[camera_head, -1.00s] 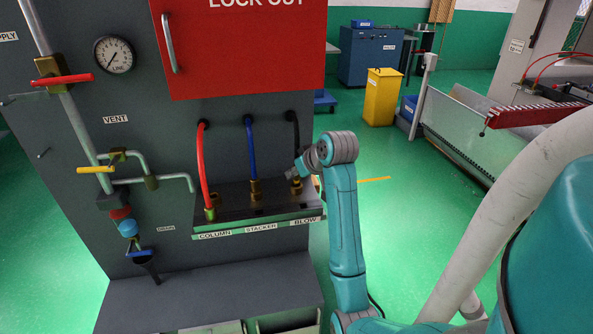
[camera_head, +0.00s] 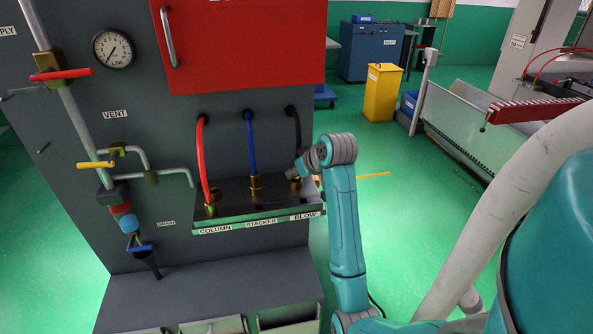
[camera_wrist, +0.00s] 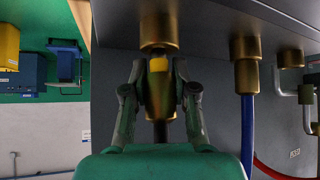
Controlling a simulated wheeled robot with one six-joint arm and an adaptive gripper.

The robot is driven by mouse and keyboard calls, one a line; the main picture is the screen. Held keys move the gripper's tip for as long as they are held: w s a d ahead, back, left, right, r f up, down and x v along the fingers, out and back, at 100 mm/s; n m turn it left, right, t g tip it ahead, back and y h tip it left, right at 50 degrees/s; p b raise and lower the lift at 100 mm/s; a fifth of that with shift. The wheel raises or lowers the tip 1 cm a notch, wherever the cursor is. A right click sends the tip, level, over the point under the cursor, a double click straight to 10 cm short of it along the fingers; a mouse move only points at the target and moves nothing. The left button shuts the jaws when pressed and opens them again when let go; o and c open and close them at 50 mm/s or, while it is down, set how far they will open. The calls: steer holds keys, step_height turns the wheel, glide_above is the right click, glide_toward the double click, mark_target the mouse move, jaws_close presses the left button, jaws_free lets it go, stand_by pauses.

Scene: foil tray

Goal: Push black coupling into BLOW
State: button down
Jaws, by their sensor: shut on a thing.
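The black hose (camera_head: 297,125) comes out of the panel and runs down to the BLOW place, above the BLOW label (camera_head: 304,216). My gripper (camera_wrist: 159,85) is shut on the brass black coupling (camera_wrist: 158,98), which has a yellow mark. In the wrist view, which looks upside down, the coupling is in line with the brass BLOW port (camera_wrist: 158,30) on the shelf. Its end is at the port's mouth; I cannot tell how deep it sits. In the head view my gripper is partly hidden by my wrist.
The red hose (camera_head: 202,160) stands at COLUMN and the blue hose (camera_head: 251,145) at STACKER, close beside BLOW. The blue hose's brass coupling (camera_wrist: 246,72) is right of my gripper in the wrist view. The shelf (camera_head: 235,197) lies under the red cabinet (camera_head: 250,45).

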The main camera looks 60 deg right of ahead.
steer(key=shift+f, duration=0.4)
steer(key=c, duration=0.8)
jaws_free()
steer(key=shift+c, duration=0.2)
steer(key=shift+r, duration=0.1)
steer(key=shift+r, duration=0.15)
steer(key=shift+s+r, duration=0.2)
steer(key=shift+r, duration=0.1)
steer(key=v, duration=0.6)
steer(key=shift+s+a, duration=0.2)
steer(key=shift+s+r, duration=0.1)
steer(key=shift+r, duration=0.05)
